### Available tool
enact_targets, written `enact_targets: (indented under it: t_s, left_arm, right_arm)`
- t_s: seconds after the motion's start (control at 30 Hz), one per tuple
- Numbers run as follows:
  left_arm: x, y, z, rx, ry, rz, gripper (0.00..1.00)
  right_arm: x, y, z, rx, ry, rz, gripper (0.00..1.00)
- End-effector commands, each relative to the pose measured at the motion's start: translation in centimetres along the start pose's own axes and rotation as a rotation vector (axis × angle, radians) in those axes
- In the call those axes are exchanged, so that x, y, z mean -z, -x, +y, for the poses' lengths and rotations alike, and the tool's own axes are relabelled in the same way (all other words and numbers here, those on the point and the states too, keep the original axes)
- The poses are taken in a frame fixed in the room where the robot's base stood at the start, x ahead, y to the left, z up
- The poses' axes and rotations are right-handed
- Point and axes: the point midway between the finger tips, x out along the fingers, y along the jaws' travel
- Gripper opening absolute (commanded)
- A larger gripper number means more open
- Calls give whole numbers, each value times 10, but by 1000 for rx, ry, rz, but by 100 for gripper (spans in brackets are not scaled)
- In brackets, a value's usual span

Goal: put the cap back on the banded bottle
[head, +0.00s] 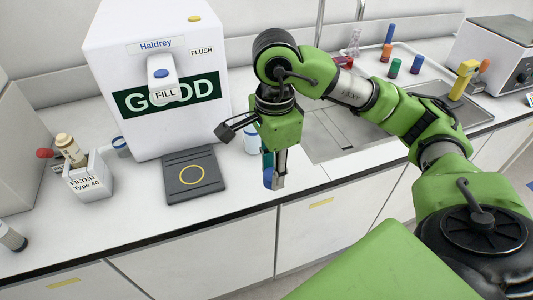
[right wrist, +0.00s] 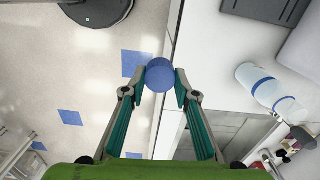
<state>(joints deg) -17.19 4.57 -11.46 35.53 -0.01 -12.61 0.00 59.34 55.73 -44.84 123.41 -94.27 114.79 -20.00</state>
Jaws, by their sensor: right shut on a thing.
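My right gripper (head: 272,182) is shut on a blue cap (head: 267,176) and holds it near the counter's front edge. In the right wrist view the cap (right wrist: 160,77) sits between the fingertips of my right gripper (right wrist: 160,87), over the floor beside the counter edge. The banded bottle (head: 251,141), pale with blue bands, stands on the counter behind the gripper, partly hidden by it in the head view. It also shows in the right wrist view (right wrist: 257,82), to the right of the cap and apart from it. My left gripper is not in view.
A white dispenser (head: 150,60) stands at the back left, with a dark pad (head: 190,187) before it. A filter box (head: 88,180) is at left. The sink (head: 345,133) lies right of the bottle, with several coloured tubes beyond. The front counter strip is clear.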

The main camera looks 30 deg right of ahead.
Motion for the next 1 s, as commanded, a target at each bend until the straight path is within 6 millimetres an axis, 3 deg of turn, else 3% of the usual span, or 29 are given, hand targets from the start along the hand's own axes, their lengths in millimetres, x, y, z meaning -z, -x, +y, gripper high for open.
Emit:
enact_targets:
  t_s: [0.17, 0.6, 0.8, 1.0]
  left_arm:
    - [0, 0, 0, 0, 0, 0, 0]
    - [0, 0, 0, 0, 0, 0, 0]
    - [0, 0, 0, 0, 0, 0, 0]
    - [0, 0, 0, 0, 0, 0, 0]
  right_arm:
    - [-13, -7, 5, 3, 305, 0, 21]
    - [-50, -31, 27, 3, 1380, 3, 21]
    - [-58, -37, 34, 1, 1665, 1, 21]
    - [-60, -39, 37, 0, 1749, 0, 21]
